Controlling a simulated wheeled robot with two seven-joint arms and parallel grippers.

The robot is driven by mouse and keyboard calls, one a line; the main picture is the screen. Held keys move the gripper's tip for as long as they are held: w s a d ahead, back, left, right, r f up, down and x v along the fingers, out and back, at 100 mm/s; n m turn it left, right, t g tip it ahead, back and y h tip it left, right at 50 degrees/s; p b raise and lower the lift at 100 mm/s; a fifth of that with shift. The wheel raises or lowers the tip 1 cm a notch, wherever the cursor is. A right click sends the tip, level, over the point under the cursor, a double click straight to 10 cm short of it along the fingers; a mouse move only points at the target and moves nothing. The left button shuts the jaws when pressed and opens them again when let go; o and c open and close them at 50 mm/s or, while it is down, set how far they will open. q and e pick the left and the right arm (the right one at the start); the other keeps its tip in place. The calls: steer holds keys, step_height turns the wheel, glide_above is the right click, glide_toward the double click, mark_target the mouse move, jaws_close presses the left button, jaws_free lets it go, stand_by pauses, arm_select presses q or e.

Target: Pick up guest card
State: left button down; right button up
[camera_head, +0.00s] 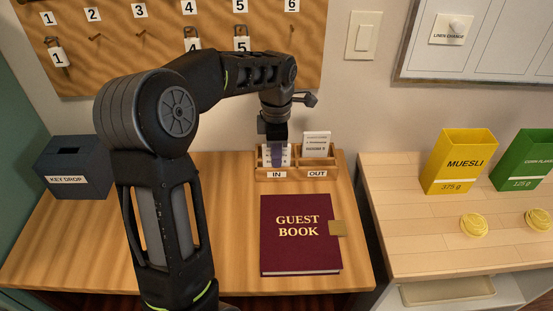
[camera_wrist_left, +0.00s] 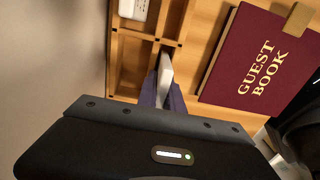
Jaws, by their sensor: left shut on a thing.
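A white guest card (camera_head: 286,157) with printed lines stands in the IN compartment of the wooden rack (camera_head: 313,174). My left gripper (camera_head: 274,156) reaches down over this compartment and is shut on the card; the fingers hide much of it. In the left wrist view, the card (camera_wrist_left: 165,70) shows nearly edge-on between my left gripper's purplish fingers (camera_wrist_left: 163,95), at the rack (camera_wrist_left: 113,60). I cannot tell whether the card's lower edge touches the compartment floor. My right gripper is not in view.
A dark red guest book (camera_head: 295,252) lies just in front of the rack. A dark key drop box (camera_head: 75,165) stands at the left. Key hooks hang on a board (camera_head: 110,70) above. A yellow muesli box (camera_head: 458,160) stands on the right counter.

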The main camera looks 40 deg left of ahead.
arm_select(q)
steer(key=shift+r, duration=0.1)
stand_by(0.4)
step_height(320, 180, up, 6)
steer(key=shift+r+b, duration=0.15)
steer(key=shift+b, duration=0.4)
steer(key=s+d+b, duration=0.2)
steer(key=s+d, duration=0.9)
steer(key=s, duration=0.3)
steer(key=shift+s+r+b, duration=0.2)
steer(key=shift+r+b, duration=0.05)
steer(key=shift+b, duration=0.15)
steer(key=c, duration=2.1)
jaws_free()
jaws_close()
